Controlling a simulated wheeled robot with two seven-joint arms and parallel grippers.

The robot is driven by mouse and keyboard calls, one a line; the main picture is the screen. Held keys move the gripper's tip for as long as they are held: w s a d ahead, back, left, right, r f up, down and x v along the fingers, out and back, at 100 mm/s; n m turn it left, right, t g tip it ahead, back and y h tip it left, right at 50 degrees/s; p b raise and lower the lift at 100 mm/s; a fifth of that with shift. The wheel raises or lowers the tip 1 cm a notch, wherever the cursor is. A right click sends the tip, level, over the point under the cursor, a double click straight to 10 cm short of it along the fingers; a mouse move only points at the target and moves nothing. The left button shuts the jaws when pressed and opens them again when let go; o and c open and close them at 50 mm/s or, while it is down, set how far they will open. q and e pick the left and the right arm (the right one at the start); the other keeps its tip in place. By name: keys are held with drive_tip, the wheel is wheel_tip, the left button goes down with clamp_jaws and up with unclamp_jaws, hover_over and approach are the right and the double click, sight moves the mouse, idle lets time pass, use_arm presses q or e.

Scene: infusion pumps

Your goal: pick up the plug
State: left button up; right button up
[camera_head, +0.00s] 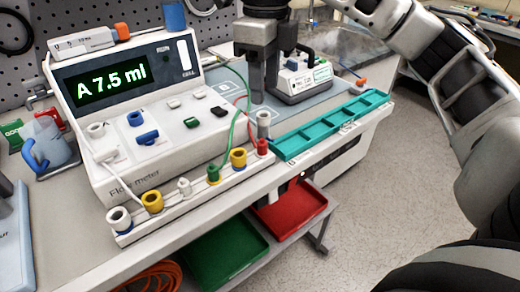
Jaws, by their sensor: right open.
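Several plugs and sockets stand along a white rail (190,205) at the front of the bench. Among them are a white one (118,219), two yellow ones (152,202), a green one (213,173) with a green cable and a red one (262,147). A grey plug-like piece (264,122) stands upright just behind the red one. I cannot tell which piece is the task's plug. My right gripper (257,95) points down above and behind the grey piece, open, with nothing seen between its fingers. Its fingers partly overlap in this view. My left gripper is out of view.
A flow meter (165,165) reading "A 7.5 ml" stands left of my right gripper. A long teal tray (330,125) lies to its right, and a small device (302,80) stands behind. Green (225,255) and red (290,210) bins sit below the bench edge.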

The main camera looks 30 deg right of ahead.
hover_over(263, 142)
wheel_tip(263, 142, down, 7)
drive_tip(key=shift+d+r+b, duration=0.1)
drive_tip(key=shift+r+b, duration=0.05)
drive_tip(key=shift+b, duration=0.15)
drive_tip(key=shift+f, duration=3.05)
clamp_jaws()
